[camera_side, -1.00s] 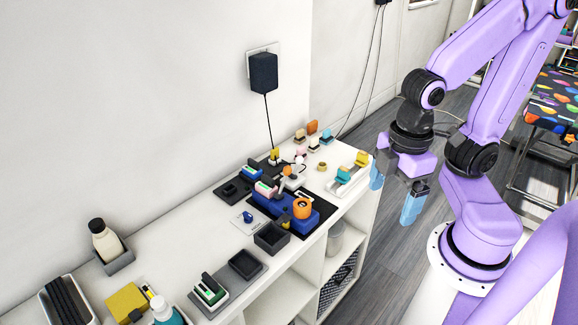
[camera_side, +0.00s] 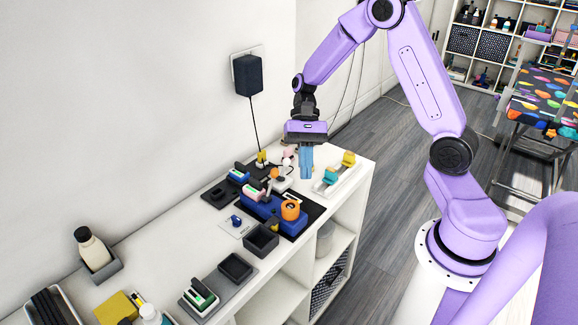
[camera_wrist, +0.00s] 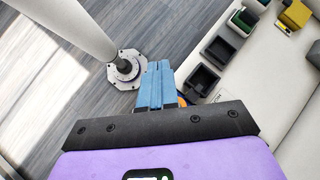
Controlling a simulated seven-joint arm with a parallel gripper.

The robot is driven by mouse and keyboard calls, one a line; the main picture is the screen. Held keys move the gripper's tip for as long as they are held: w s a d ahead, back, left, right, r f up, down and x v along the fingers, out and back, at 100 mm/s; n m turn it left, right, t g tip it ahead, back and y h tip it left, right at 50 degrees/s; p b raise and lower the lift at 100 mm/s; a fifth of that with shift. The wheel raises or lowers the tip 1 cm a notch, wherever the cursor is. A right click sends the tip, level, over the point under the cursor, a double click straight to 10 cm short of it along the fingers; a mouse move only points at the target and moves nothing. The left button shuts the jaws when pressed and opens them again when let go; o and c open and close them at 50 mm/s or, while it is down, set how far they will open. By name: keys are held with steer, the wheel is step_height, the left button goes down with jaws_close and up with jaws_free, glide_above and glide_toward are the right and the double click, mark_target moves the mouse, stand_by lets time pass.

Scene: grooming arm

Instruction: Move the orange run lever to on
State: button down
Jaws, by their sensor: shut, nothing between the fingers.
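My gripper (camera_side: 306,176) has blue fingers closed together with nothing between them. It points down above the back right part of the white counter, beside a teal and yellow piece on a white tray (camera_side: 340,176). In the wrist view the closed fingers (camera_wrist: 156,84) fill the middle. An orange round part (camera_side: 290,210) sits on a blue device (camera_side: 272,206); I cannot tell whether it is the run lever. An orange sliver (camera_wrist: 182,101) shows beside the fingers in the wrist view. The back counter end is partly hidden by my gripper. No lever position is readable.
Dark open boxes (camera_side: 261,238) stand at the counter's front edge. A black charger (camera_side: 247,75) hangs on the wall with its cord down. A bottle (camera_side: 91,248) stands in a holder at left. Open floor lies right of the counter.

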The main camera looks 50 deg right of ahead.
steer(key=w+d+f+m+t+y, duration=0.2)
steer(key=w+d+f+m+t, duration=0.1)
steer(key=d+m, duration=0.3)
steer(key=w+d+f+m+t+y, duration=0.2)
steer(key=d+f+m+t+y, duration=0.15)
steer(key=d, duration=0.45)
steer(key=w+d+f+m+t+y, duration=0.2)
steer(key=w+d+f+m+t, duration=0.1)
steer(key=d+m, duration=0.35)
glide_toward(271, 184)
steer(key=a, duration=0.1)
steer(key=shift+w+a+r, duration=0.15)
steer(key=shift+w+a, duration=0.55)
steer(key=shift+a+r+n+h, duration=0.1)
steer(key=shift+n+h, duration=0.15)
steer(key=shift+n, duration=0.05)
